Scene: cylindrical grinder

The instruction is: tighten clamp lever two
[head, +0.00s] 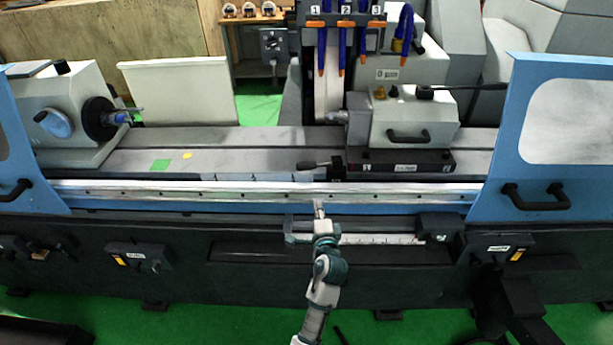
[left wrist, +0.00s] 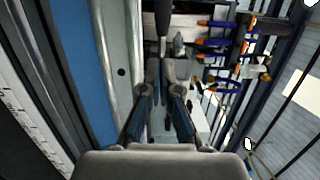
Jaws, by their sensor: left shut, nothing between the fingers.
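A black clamp lever (head: 313,165) sticks out to the left from the black base (head: 405,161) under the workhead on the right half of the machine table. No number can be read on it, so I cannot tell if it is lever two. In the left wrist view a dark lever handle (left wrist: 163,18) shows just beyond the fingertips. My left gripper (head: 319,207) is in front of the table's front rail, below the lever in the head view. In the left wrist view its fingers (left wrist: 165,72) are close together with nothing between them. My right gripper is not in view.
A blue door with a black handle (head: 536,198) stands at the right, another blue panel (head: 30,170) at the left. Blue coolant hoses with orange tips (head: 345,50) hang above. The table between headstock (head: 65,110) and workhead is mostly clear.

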